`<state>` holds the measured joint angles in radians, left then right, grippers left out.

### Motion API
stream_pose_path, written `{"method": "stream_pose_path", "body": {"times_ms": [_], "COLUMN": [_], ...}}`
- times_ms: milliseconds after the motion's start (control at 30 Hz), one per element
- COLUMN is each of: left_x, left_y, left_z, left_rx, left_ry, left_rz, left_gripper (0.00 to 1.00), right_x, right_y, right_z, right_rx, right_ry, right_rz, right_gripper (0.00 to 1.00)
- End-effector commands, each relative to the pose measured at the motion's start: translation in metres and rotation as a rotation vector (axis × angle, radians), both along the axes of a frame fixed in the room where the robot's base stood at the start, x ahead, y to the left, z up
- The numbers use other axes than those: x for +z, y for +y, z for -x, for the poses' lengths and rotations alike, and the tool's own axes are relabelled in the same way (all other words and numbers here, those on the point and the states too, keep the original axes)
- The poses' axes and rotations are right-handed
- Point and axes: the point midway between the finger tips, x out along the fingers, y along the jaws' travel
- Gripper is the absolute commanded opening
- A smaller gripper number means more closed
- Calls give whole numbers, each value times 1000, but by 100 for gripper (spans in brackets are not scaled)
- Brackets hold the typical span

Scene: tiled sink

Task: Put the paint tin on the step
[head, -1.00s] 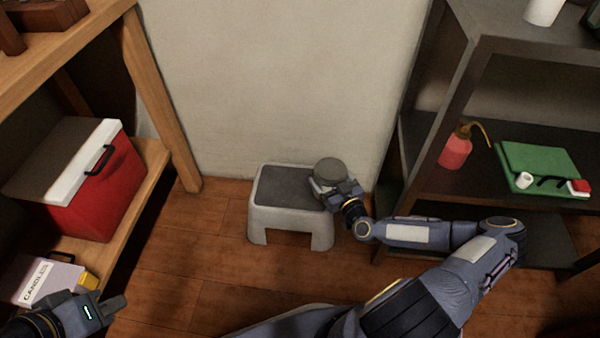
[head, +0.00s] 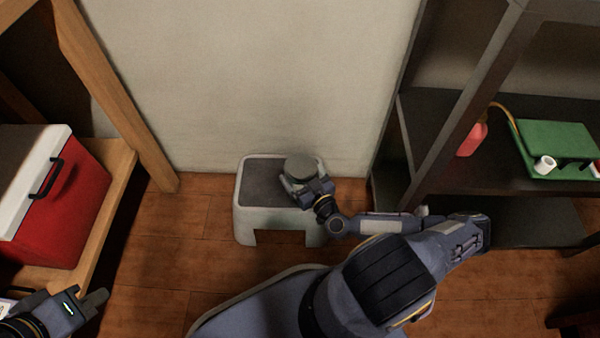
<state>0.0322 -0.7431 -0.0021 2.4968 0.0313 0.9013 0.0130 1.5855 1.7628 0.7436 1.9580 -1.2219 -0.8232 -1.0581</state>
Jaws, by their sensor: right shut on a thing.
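The paint tin (head: 300,166) is a small grey cylinder with a dark round lid. My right gripper (head: 302,186) is shut on it at the right part of the step's top. The step (head: 258,218) is a low light-grey stool with a dark top pad, standing on the wooden floor against the wall. The tin is over the pad; I cannot tell whether its base touches it, since the gripper hides its lower part. My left gripper (head: 92,304) is at the lower left, far from the step; its finger gap is not clear.
A wooden shelf on the left holds a red and white cooler (head: 60,200). Bare floor lies left of the step.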

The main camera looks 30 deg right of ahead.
Motion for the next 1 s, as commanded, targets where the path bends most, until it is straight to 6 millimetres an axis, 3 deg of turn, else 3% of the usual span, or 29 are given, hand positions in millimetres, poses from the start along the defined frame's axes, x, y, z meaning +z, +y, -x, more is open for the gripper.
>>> {"method": "stream_pose_path", "body": {"times_ms": [33, 433, 467, 533, 833, 1000], "left_x": [-7, -8, -7, -7, -2, 3], "left_y": [0, 0, 0, 0, 0, 0], "left_z": [0, 0, 0, 0, 0, 0], "left_rx": [0, 0, 0, 0, 0, 0], "left_ry": [0, 0, 0, 0, 0, 0], "left_rz": [0, 0, 0, 0, 0, 0], "left_gripper": [0, 0, 0, 0, 0, 0], "right_x": [-5, -8, -8, -8, -4, -2], "right_y": [2, 3, 3, 3, 2, 0], "right_z": [1, 2, 2, 2, 4, 31], "right_rx": [0, 1, 1, 0, -1, -2], "right_ry": [-7, -6, -1, -1, -1, 2], "right_rz": [-1, 1, 1, 0, 0, 2], "right_gripper": [34, 34, 92, 100, 100, 100]}}
